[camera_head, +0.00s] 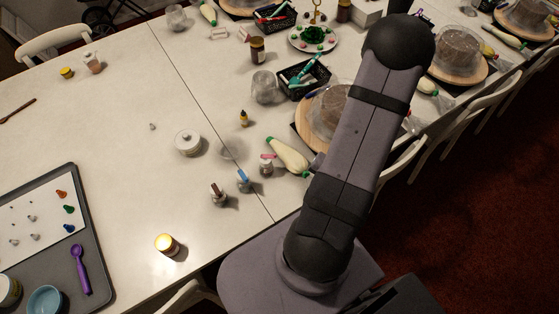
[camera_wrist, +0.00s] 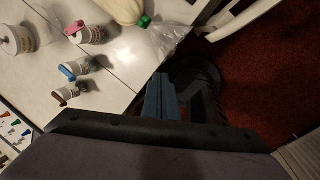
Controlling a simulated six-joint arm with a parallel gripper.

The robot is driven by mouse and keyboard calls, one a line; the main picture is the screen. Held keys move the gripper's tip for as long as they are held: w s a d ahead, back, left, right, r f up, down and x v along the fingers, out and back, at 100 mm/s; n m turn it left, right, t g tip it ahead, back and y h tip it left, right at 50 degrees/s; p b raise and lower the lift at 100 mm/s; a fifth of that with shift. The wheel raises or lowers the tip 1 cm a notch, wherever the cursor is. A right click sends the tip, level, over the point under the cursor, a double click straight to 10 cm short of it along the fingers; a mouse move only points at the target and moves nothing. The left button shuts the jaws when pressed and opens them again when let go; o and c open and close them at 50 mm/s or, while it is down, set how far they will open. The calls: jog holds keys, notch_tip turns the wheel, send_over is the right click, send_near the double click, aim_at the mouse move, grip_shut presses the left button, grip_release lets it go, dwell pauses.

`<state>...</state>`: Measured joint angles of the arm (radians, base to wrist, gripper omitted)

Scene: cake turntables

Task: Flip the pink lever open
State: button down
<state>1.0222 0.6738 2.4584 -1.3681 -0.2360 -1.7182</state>
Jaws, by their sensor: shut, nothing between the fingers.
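The pink lever (camera_head: 267,156) sits on top of a small whitish bottle (camera_head: 266,169), near the table seam. In the wrist view the pink lever (camera_wrist: 74,28) juts to the left from the bottle (camera_wrist: 92,35) at the upper left. I cannot tell whether it is flipped up or down. My gripper (camera_wrist: 160,82) is shut and empty in the wrist view. It is apart from the bottle, to its lower right, near the table edge. In the head view my arm hides the gripper.
Bottles with a blue lever (camera_head: 243,175) and a brown lever (camera_head: 217,187) stand close to the left. A green-tipped piping bag (camera_head: 290,157) lies just right. A white lidded jar (camera_head: 188,143) stands farther left. Open table lies left of it.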

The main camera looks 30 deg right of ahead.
jog(key=w+a+r+m+t, duration=0.4)
jog(key=w+m, duration=0.3)
jog(key=m, duration=0.5)
jog(key=shift+w+a+t+y, duration=0.15)
jog(key=shift+w+t+y, duration=0.15)
jog(key=shift+y, duration=0.1)
jog(key=w+f+b, duration=0.6)
jog(key=w+f, duration=0.2)
jog(key=w, duration=0.1)
jog(key=shift+w+d+b, duration=0.15)
jog(key=shift+d+b, duration=0.05)
jog(key=shift+b, duration=0.1)
